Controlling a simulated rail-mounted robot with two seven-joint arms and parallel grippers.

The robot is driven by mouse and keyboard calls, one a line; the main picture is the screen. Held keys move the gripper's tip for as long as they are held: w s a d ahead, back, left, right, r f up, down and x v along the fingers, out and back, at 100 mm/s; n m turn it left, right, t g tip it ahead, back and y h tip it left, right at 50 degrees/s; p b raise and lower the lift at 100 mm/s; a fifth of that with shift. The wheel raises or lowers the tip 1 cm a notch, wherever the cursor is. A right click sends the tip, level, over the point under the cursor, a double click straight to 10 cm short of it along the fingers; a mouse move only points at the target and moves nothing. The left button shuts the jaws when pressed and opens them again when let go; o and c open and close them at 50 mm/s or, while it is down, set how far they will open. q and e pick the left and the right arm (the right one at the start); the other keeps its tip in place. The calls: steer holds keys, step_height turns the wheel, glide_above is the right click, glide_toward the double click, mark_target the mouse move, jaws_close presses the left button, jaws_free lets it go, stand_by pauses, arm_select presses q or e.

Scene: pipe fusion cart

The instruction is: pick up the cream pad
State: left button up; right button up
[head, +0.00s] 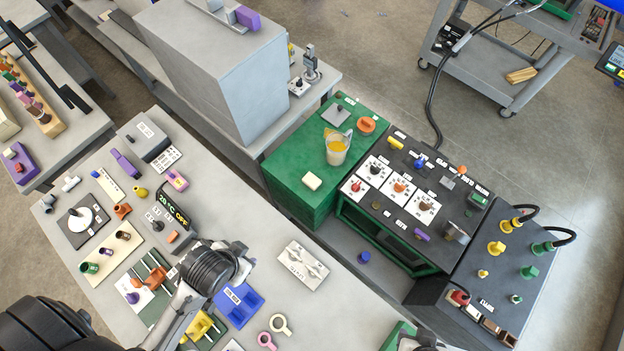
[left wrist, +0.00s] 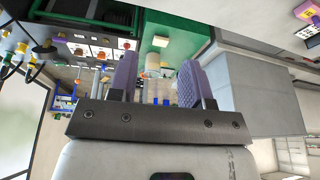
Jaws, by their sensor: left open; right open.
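The cream pad (head: 312,181) is a small pale block lying on the green cart top (head: 288,160), near its front left edge. In the left wrist view, a pale square on a green surface (left wrist: 160,41) looks like the same pad, beyond the fingers. My left gripper (left wrist: 156,82) is open and empty, its two purple fingers spread apart. In the head view my left arm reaches in over the grey bench, well short of the pad; its fingers are hidden there.
A large grey box (head: 225,75) rises left of the cart. A panel with several knobs (head: 400,185) lies to the right. A white plate (head: 302,264) lies on the bench.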

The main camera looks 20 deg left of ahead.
arm_select(q)
steer(key=shift+d, duration=0.15)
steer(key=shift+o, duration=0.4)
steer(key=o, duration=0.5)
steer(key=shift+c, duration=0.2)
steer(key=o, duration=0.5)
